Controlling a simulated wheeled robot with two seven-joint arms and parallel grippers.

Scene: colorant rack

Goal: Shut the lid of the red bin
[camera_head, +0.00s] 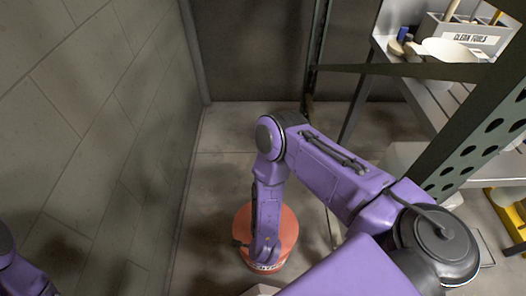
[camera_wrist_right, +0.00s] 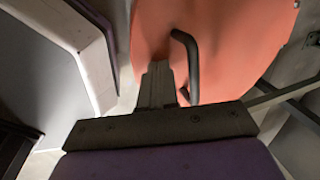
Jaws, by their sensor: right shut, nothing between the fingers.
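The red bin (camera_head: 290,232) is a round orange-red shape on the floor in the head view, partly hidden behind my right arm. In the right wrist view an orange-red surface of the bin (camera_wrist_right: 235,60) fills the upper middle, with a dark bent bar like a handle (camera_wrist_right: 190,65) on it. I cannot tell from these views how far the lid is open. My right gripper (camera_wrist_right: 158,82) is shut and empty, its fingers close beside the dark bar; I cannot tell whether they touch. My left gripper is out of view.
A grey tiled wall (camera_head: 100,110) runs along the left. A metal shelf rack stands at the right, with a tool box (camera_head: 465,36) and a white scoop (camera_head: 448,50) on it. A yellow object (camera_head: 508,212) is low at the right. The floor behind the bin is clear.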

